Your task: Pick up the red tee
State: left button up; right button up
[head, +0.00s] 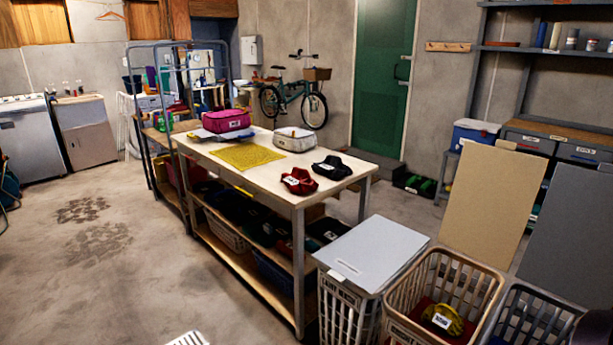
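A red folded cloth item (299,181) with a white label, which looks like the red tee, lies on the near part of the wooden table (318,198). A black folded item (332,167) with a label lies just to its right and behind it, apart from it. Neither of my grippers shows in the head view.
A yellow mat (247,155), a pink bag (226,120) and a pale bag (294,139) are farther back on the table. A lidded hamper (372,253) and open baskets (444,290) crowd the near right. The floor (110,265) left of the table is mostly clear.

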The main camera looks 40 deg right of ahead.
aim_at(300, 181)
jog(key=i+z, duration=0.25)
jog(key=i, duration=1.05)
jog(key=i+z, duration=0.25)
jog(key=i, duration=0.35)
jog(key=i+j+z, duration=0.3)
jog(key=i, duration=0.3)
